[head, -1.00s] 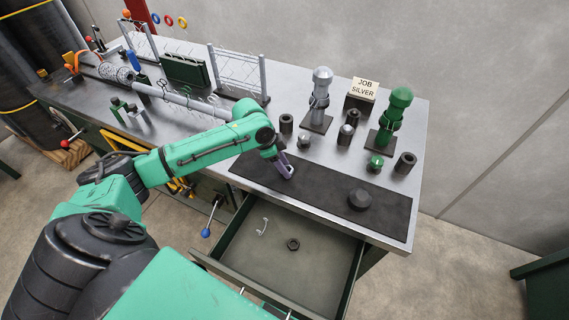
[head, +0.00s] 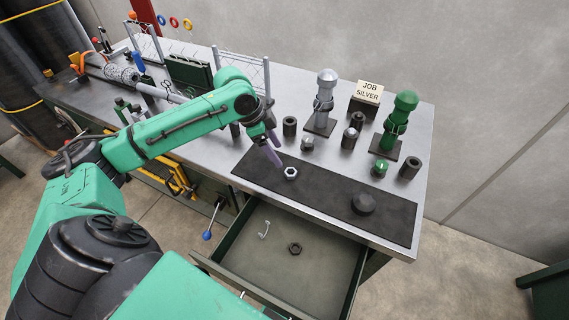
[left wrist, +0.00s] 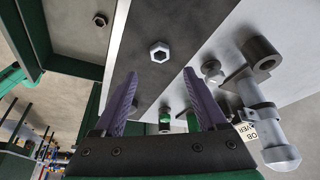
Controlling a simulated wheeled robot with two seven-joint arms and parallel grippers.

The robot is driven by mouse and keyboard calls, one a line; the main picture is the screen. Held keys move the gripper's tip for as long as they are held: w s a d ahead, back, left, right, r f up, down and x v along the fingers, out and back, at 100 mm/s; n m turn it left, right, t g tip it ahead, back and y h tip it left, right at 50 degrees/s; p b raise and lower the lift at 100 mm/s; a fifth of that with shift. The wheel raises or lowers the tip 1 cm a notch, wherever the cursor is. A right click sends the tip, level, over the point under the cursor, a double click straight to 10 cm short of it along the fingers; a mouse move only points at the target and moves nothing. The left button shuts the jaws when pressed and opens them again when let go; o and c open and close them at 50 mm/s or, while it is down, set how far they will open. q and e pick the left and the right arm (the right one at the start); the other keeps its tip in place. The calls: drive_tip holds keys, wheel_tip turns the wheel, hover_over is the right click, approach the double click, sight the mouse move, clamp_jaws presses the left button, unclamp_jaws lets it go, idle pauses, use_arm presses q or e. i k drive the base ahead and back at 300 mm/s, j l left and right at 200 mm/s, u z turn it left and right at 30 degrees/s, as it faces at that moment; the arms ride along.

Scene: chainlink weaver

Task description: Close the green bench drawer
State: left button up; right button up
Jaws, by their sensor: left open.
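The green bench drawer (head: 330,262) is pulled out below the bench's front edge in the head view. A dark nut (head: 295,248) and a small silver hook-like piece (head: 264,229) lie inside it. In the left wrist view part of the drawer (left wrist: 72,62) shows at the upper left. My left gripper (head: 277,160) is open and empty, above the black mat (head: 325,193) on the bench. A silver hex nut (head: 291,173) lies on the mat close by the fingertips, not held. In the left wrist view the open fingers (left wrist: 163,95) point toward this nut (left wrist: 160,50). My right gripper is not in view.
A dark hexagonal piece (head: 363,201) lies on the mat's right part. Silver (head: 324,100) and green (head: 400,115) posts stand behind, with several small caps and sleeves and a "JOB SILVER" sign (head: 369,91). A blue-knobbed lever (head: 207,235) hangs left of the drawer.

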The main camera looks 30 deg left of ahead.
sight(321, 282)
drive_tip(key=k+j, duration=0.25)
drive_tip(key=k, duration=0.2)
drive_tip(key=k+j, duration=0.25)
drive_tip(key=k, duration=0.25)
